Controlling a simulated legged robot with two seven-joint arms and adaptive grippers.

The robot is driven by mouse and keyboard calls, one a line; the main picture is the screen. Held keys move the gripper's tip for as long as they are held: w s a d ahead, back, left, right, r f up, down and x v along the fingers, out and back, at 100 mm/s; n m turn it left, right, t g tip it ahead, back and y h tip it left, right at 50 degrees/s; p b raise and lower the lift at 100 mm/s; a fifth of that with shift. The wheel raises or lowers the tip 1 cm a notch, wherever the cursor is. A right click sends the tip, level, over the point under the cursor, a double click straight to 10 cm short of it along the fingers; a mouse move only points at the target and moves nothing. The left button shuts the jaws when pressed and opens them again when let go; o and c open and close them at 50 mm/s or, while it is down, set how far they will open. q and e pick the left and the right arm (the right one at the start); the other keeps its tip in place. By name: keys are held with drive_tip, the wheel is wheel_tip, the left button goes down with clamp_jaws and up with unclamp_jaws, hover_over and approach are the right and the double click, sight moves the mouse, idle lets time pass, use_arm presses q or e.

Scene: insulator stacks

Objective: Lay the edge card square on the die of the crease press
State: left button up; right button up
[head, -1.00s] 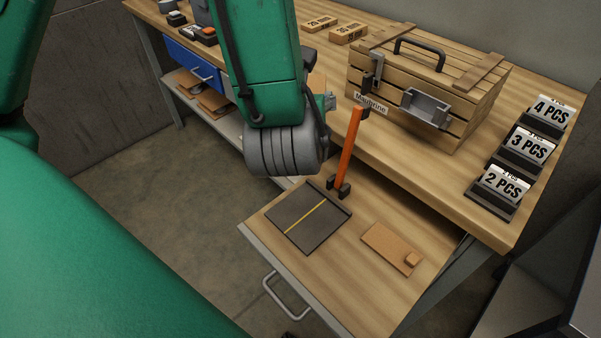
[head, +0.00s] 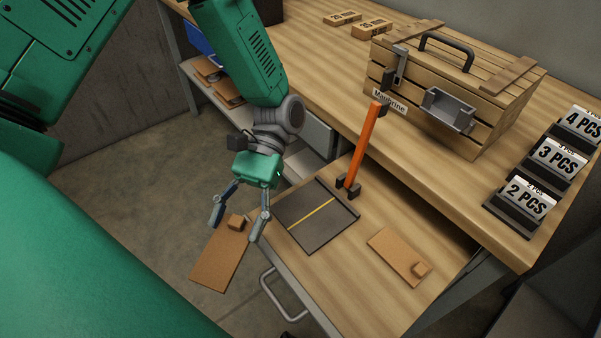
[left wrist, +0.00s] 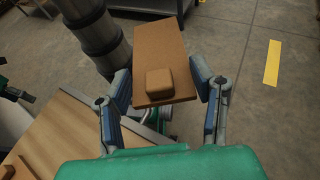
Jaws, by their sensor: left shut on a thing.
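My left gripper (head: 238,226) is shut on a brown card (head: 218,268) with a small block on one end. It holds the card in the air over the floor, left of the pull-out board. In the left wrist view the card (left wrist: 158,48) sits between the fingers (left wrist: 164,94), its block end nearest the palm. The crease press (head: 305,222) is a dark flat plate with a yellow line across it and an upright orange lever (head: 363,147). No card lies on the plate. My right gripper is not in view.
A similar card (head: 395,254) with a block lies on the pull-out board (head: 375,305), right of the press. A wooden crate (head: 450,90) and several number-labelled holders (head: 525,200) stand on the bench. A drawer handle (head: 285,295) juts from the board's front.

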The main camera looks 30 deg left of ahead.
use_arm(q)
drive_tip(key=w+d+n+t+h, duration=0.4)
drive_tip(key=w+n+t+h, duration=0.35)
drive_tip(key=n+h, duration=0.2)
drive_tip(key=n+t+h+b, duration=0.1)
drive_tip(key=n+t, duration=0.5)
hover_over(300, 201)
drive_tip(key=shift+s+d+f, duration=0.1)
drive_tip(key=shift+d+f, duration=0.05)
drive_tip(key=shift+f, duration=0.4)
drive_tip(key=shift+s+d+f, duration=0.1)
drive_tip(key=shift+f, duration=0.4)
drive_tip(key=shift+w+a+f+t, duration=0.1)
drive_tip(key=shift+w+a+t, duration=0.05)
drive_tip(key=shift+w+t, duration=0.1)
drive_tip(key=shift+a+f+b, duration=0.1)
drive_tip(key=shift+f+b, duration=0.35)
drive_tip(key=shift+b, duration=0.05)
wheel_tip(300, 201, down, 6)
drive_tip(key=b, duration=0.5)
drive_tip(key=shift+r+b, duration=0.1)
drive_tip(key=shift+b, duration=0.25)
drive_tip(key=o, duration=1.1)
